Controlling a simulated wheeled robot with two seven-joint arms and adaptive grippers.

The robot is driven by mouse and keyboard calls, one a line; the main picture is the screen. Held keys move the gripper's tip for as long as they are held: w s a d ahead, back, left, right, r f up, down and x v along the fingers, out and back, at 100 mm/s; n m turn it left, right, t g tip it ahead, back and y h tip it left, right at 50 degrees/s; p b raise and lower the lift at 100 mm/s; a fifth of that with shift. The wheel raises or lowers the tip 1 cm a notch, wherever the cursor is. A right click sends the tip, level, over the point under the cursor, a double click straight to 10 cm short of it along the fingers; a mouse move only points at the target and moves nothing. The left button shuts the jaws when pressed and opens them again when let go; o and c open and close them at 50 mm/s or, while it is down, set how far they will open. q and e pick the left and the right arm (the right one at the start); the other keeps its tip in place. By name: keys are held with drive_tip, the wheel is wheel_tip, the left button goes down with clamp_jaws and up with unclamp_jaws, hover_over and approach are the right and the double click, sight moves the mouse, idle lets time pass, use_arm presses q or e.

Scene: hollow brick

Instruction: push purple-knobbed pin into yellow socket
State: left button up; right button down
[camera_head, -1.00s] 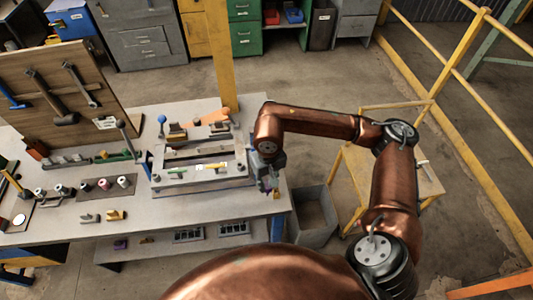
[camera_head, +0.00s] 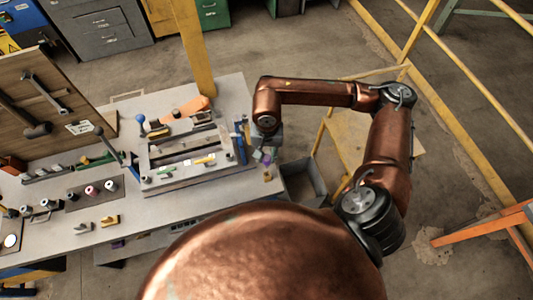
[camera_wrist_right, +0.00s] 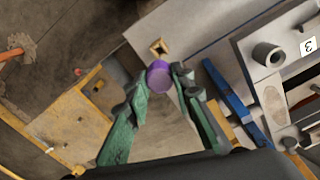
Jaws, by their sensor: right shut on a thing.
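My right gripper (camera_wrist_right: 160,80) is shut on the purple-knobbed pin. The round purple knob (camera_wrist_right: 158,76) shows between its green fingertips, and the pin's shaft is hidden. In the head view, the gripper (camera_head: 263,157) hangs over the table's right end. The yellow socket (camera_wrist_right: 153,45), a small square block with a dark opening, sits near the table corner just beyond the knob in the wrist view. In the head view the socket (camera_head: 268,177) is small, just below the gripper. Any gap between pin and socket cannot be told. My left gripper is not in view.
A grey fixture (camera_head: 202,176) stands on the table (camera_head: 140,222) left of the gripper. A blue bar (camera_wrist_right: 228,92) lies between gripper and fixture. A grey bin (camera_head: 303,180) and a yellow stand (camera_head: 352,125) are on the floor to the right.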

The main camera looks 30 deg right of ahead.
sight(267, 167)
wheel_tip(267, 167, down, 2)
drive_tip(key=shift+f+b, duration=0.25)
drive_tip(key=shift+b, duration=0.15)
drive_tip(key=shift+f, duration=0.4)
drive_tip(key=shift+s+f+b, duration=0.1)
drive_tip(key=shift+f+b, duration=0.35)
drive_tip(key=shift+f, duration=0.35)
drive_tip(key=shift+r, duration=0.2)
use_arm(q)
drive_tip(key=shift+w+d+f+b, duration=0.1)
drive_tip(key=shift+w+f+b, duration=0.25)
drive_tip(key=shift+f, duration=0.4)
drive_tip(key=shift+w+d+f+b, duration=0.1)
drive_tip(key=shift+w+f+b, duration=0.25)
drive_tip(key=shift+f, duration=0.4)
use_arm(e)
drive_tip(key=shift+f, duration=0.45)
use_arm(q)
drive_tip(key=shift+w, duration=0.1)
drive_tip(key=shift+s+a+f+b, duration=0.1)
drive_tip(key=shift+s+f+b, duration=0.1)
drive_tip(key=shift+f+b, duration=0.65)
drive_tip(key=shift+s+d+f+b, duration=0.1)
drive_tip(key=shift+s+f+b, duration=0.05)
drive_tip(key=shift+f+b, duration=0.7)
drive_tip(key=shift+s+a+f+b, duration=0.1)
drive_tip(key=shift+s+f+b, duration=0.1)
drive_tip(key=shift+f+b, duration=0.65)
use_arm(e)
drive_tip(key=shift+f, duration=2.75)
